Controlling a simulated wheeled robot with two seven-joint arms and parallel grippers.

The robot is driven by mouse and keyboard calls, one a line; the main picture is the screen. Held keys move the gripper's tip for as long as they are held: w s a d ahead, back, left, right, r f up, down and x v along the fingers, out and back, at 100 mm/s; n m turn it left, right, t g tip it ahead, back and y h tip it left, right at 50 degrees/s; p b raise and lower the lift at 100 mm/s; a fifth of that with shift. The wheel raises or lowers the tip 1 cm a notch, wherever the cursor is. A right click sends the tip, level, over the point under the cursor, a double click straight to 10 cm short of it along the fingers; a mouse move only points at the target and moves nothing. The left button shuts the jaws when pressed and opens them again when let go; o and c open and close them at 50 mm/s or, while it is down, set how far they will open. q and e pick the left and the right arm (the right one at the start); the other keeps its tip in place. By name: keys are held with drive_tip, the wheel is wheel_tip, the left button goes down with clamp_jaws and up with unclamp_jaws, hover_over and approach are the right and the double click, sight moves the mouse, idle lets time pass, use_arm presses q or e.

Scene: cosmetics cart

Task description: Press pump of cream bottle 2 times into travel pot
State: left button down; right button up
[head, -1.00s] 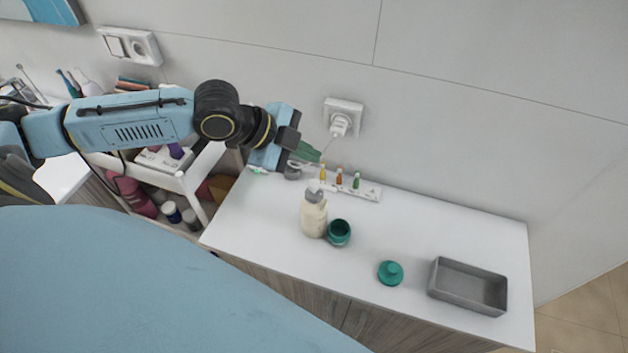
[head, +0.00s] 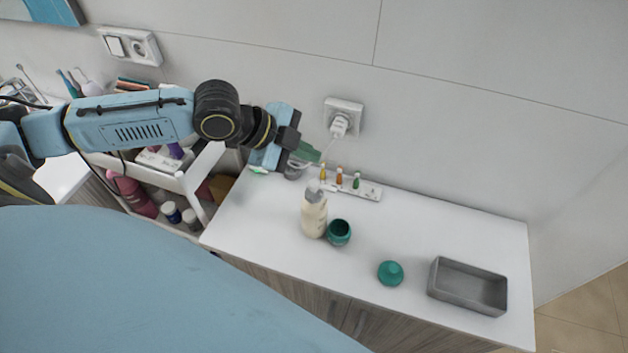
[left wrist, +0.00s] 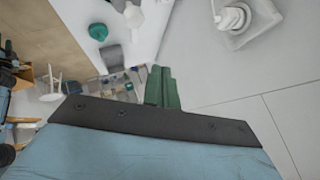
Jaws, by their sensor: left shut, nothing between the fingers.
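The cream pump bottle (head: 314,219) stands upright on the white counter, with a grey pump head (head: 314,191) on top. The green travel pot (head: 339,233) stands open just to its right, close to it. Its round teal lid (head: 390,273) lies apart on the counter, and it also shows in the left wrist view (left wrist: 98,31). My left gripper (head: 312,154) is behind and above the bottle, near the wall, clear of the pump. Its green fingers (left wrist: 162,88) are shut and empty. My right gripper is not in view.
A grey tray (head: 440,288) sits at the counter's right end. Small coloured bottles stand in a white rack (head: 370,192) behind the pump bottle. A plugged wall socket (head: 343,115) is close to my left gripper. A loaded white cart (head: 190,180) stands at left.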

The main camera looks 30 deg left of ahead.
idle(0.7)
use_arm(q)
drive_tip(key=s+d+f+n+y+b, duration=0.1)
drive_tip(key=s+d+f+n, duration=0.2)
drive_tip(key=f, duration=0.3)
drive_tip(key=s+d+f+n+y+b, duration=0.1)
drive_tip(key=s+d+f+n, duration=0.15)
drive_tip(key=f, duration=0.45)
drive_tip(key=s+f+n+g+y+b, duration=0.1)
drive_tip(key=s+f+n+g+y, duration=0.2)
drive_tip(key=s+f+n, duration=0.65)
drive_tip(key=s+a+f+g+b, duration=0.1)
drive_tip(key=s+f+b, duration=0.2)
drive_tip(key=f, duration=0.7)
drive_tip(key=s+f+b, duration=0.2)
drive_tip(key=f+b, duration=0.1)
drive_tip(key=f, duration=0.7)
drive_tip(key=s+a+f+g+b, duration=0.1)
drive_tip(key=s+f+b, duration=0.2)
drive_tip(key=f, duration=0.7)
drive_tip(key=s+a+f+g+y+b, duration=0.1)
drive_tip(key=s+f+b, duration=0.5)
drive_tip(key=s+f, duration=0.8)
wheel_tip(320, 180, down, 3)
drive_tip(key=shift+a+f, duration=0.1)
drive_tip(key=shift+a, duration=0.6)
